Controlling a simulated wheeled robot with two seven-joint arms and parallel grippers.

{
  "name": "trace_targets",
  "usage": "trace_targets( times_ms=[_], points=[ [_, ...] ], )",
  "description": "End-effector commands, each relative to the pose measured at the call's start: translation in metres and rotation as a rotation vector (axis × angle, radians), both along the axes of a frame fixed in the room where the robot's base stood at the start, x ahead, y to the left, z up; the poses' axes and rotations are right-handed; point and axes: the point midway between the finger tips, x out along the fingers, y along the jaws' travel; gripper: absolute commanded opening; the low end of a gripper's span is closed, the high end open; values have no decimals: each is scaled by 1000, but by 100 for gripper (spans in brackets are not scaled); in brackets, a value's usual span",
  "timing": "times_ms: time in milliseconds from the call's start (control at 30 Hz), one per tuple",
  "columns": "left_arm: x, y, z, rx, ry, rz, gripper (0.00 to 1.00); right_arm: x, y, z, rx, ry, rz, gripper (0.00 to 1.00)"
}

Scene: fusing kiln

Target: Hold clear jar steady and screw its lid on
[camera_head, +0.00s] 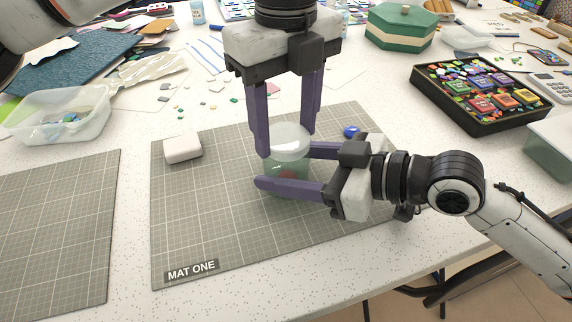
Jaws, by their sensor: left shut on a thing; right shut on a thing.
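The near finger hides part of the jar's front.
A white block (183,148) lies at the mat's back left and a small blue item (351,131) at its back right. A clear tub (60,118) stands left, a black tray of colourful pieces (480,98) right. The mat's front is clear.

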Motion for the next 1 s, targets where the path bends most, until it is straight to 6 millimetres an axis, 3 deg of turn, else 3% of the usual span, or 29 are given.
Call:
trace_targets(
  times_ms=[833,1000],
  points=[
    [-1,-1,-1,-1,0,-1889,29,0,0,0,-1,0,1,0],
    [-1,-1,-1,0,-1,-1889,28,-1,0,0,-1,0,2,0]
  ],
)
